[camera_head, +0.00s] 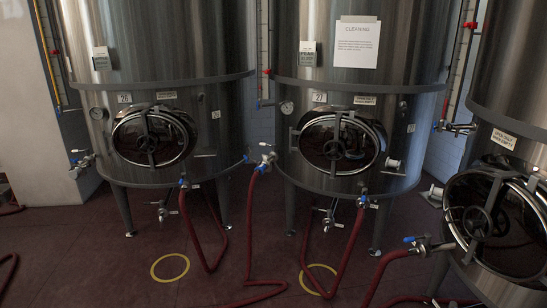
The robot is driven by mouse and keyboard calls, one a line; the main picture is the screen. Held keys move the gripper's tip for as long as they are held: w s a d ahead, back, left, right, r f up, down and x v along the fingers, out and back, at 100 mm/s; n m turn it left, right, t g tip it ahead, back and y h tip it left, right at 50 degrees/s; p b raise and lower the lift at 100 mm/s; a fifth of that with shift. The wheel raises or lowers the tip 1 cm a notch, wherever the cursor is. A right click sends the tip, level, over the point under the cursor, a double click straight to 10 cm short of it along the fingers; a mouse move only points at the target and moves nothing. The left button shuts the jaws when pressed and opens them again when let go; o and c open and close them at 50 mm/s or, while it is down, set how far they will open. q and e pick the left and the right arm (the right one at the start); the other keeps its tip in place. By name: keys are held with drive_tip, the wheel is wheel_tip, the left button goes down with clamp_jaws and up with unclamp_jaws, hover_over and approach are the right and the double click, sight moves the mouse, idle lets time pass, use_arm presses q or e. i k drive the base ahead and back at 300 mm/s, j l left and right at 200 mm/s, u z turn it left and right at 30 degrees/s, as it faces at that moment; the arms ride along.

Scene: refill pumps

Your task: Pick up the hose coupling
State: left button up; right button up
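Several red hoses end in metal couplings on the tanks' valves. One hose coupling (184,183) sits at a blue-handled valve under the left tank. Another (265,163) is at a valve between the left and middle tanks. A third (363,202) is at the lower right of the middle tank, and a fourth (414,249) is at the right tank. I cannot tell which one the task means, and no loose coupling is clearly visible. Neither of my grippers shows in this view.
Large steel tanks on legs, the left (190,85), middle (350,95) and right (515,70), stand close together. Red hoses (250,240) loop over the dark red floor. Yellow rings (154,268) mark the floor. Open floor lies at the lower left.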

sight(258, 171)
drive_tip(key=i, duration=2.15)
